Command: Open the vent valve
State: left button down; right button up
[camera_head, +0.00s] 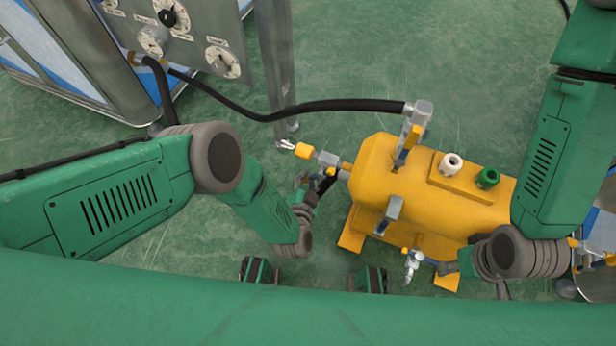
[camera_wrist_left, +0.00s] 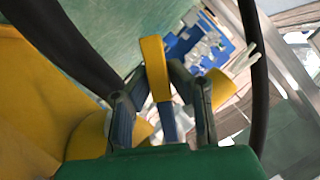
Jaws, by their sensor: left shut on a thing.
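The yellow tank (camera_head: 380,168) stands right of the centre in the head view, with several valves and fittings on it. A valve with a yellow fitting (camera_head: 303,150) sticks out of its left end; I take it as the vent valve, though no label is readable. My left gripper (camera_head: 322,184) is just below this valve. In the left wrist view, a yellow lever (camera_wrist_left: 155,68) stands between the two dark fingers (camera_wrist_left: 163,105), which are shut on it. The fingers partly hide the valve body. My right gripper (camera_head: 448,268) is near the tank's lower right; its fingertips are unclear.
A black hose (camera_head: 300,106) runs from the metal gauge panel (camera_head: 190,38) at the upper left to a valve (camera_head: 412,128) on top of the tank. White (camera_head: 451,164) and green (camera_head: 487,178) caps sit on the tank. The green floor (camera_head: 480,60) behind is clear.

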pick_arm(q)
jog(key=c, duration=1.5)
grip_release()
